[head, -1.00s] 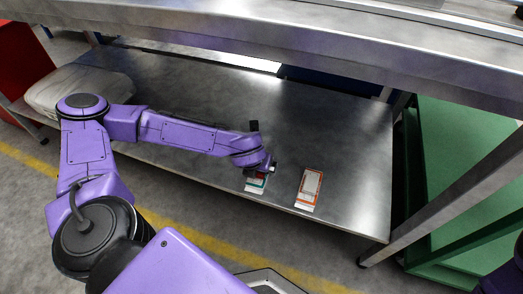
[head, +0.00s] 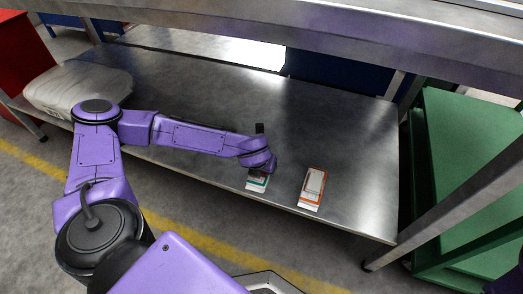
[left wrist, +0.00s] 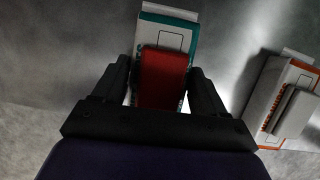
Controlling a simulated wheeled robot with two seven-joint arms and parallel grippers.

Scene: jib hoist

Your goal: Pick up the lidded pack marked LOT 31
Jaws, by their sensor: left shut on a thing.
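A white pack with a teal border (head: 257,184) lies near the front edge of the metal shelf. It also shows in the left wrist view (left wrist: 170,32), with a red block-like part (left wrist: 162,80) over its near portion. My left gripper (left wrist: 160,68) is shut on this red part, one finger on each side. I cannot tell whether the pack is clear of the shelf. A second white pack, with an orange border (head: 312,188) and a grey raised part (left wrist: 296,112), lies to the right, apart from the gripper. No lot marking is legible on either. My right gripper is out of view.
The metal shelf (head: 200,85) is mostly bare behind the packs. A steel beam (head: 250,35) runs above it. A pale sack (head: 70,88) lies at its left end. A green unit (head: 470,150) and a slanted post (head: 450,195) stand at the right.

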